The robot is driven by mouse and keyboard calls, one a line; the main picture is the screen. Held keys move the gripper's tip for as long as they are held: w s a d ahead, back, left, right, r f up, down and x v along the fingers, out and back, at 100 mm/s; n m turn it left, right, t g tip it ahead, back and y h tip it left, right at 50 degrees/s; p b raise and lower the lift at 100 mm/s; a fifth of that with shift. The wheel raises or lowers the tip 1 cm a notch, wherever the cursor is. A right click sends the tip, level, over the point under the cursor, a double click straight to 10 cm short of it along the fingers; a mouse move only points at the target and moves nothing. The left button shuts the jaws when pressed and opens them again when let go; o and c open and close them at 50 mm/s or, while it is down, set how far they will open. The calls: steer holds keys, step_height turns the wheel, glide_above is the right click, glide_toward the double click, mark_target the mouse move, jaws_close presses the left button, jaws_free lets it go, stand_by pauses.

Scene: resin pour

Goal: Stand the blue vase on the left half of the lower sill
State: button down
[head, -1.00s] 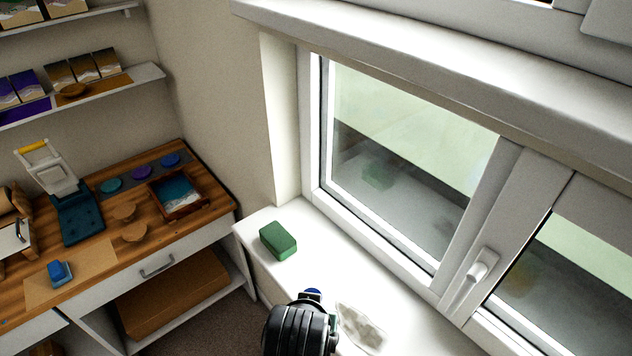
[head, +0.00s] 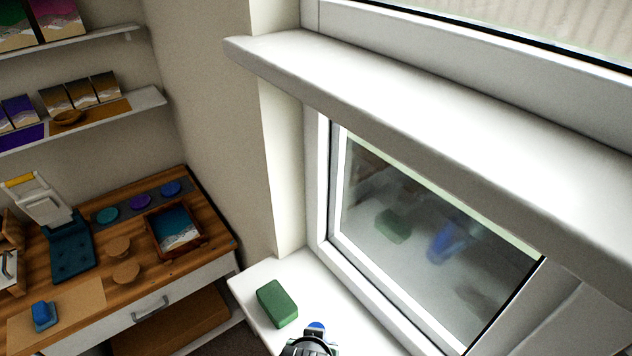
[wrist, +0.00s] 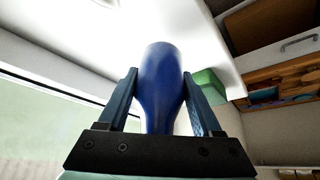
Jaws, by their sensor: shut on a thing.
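The blue vase (wrist: 160,85) is between the two fingers of my gripper (wrist: 160,73) in the wrist view, its wide end pointing away from me. In the head view only a small blue part of the vase (head: 316,326) shows above my gripper (head: 309,346) at the bottom edge. My gripper is shut on the vase. The lower sill (head: 262,275) is the white ledge under the window; it also shows in the wrist view (wrist: 205,40). The vase is over or near this sill; I cannot tell whether its base touches it.
A green block (head: 277,303) lies on the lower sill, to the left of the vase; it also shows close behind a finger in the wrist view (wrist: 208,86). The upper sill (head: 420,110) juts out above. The window pane (head: 410,270) reflects block and vase. A wooden workbench (head: 190,255) stands left.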

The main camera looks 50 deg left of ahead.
steer(key=shift+f, duration=1.35)
steer(key=shift+w+f, duration=0.1)
steer(key=shift+f, duration=0.1)
steer(key=shift+c, duration=0.3)
jaws_free()
steer(key=v, duration=1.2)
steer(key=shift+r+b, duration=0.2)
steer(key=shift+b, duration=0.15)
